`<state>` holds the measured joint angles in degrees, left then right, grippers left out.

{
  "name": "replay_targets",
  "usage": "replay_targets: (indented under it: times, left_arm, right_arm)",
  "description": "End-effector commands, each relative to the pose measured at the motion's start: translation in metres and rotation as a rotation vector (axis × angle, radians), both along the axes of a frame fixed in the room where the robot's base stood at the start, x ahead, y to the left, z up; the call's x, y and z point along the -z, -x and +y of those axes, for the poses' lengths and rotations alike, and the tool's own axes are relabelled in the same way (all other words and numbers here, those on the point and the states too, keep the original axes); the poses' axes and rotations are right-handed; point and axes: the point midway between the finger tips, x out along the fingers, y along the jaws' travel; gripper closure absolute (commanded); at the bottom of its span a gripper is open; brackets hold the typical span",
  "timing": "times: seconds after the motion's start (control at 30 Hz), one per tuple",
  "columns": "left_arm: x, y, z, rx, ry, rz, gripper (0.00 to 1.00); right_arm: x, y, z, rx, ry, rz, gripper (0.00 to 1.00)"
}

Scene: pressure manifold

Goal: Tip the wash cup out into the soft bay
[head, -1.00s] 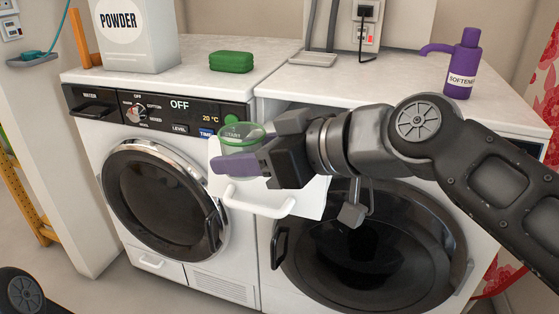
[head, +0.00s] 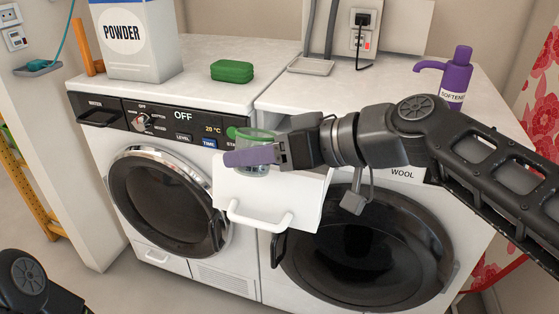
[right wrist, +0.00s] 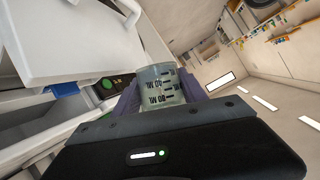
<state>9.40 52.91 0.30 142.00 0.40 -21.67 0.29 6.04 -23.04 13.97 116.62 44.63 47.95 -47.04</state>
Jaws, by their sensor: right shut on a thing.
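The wash cup (head: 257,137) is clear with a green rim and looks about upright in the head view. My right gripper (head: 252,156) is shut on it, with purple fingers on its sides. The right wrist view shows the cup (right wrist: 160,82) with dark volume marks between the fingers (right wrist: 160,92). The cup is held above the pulled-out white drawer (head: 300,203) of the right-hand machine. The drawer's inside, with the soft bay, is hidden behind the drawer front and gripper. I cannot tell how much is in the cup. My left gripper is not in view.
A powder box (head: 135,42) and a green soap bar or box (head: 232,71) stand on the left machine. A purple softener bottle (head: 456,75) stands at the back right. The drawer handle (head: 260,218) juts out in front. A round door (head: 365,245) lies below.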

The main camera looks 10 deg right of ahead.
Motion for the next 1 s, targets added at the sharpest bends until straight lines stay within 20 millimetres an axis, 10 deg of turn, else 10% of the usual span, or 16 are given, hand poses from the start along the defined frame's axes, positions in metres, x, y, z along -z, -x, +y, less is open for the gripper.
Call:
replay_targets:
  times: [0.53,1.0]
  left_arm:
    - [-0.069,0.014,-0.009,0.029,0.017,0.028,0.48]
    - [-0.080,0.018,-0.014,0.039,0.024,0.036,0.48]
  right_arm:
    - [-0.018,-0.019,-0.016,0.002,-0.175,0.213,0.90]
    - [-0.017,-0.020,-0.017,0.001,-0.220,0.265,0.90]
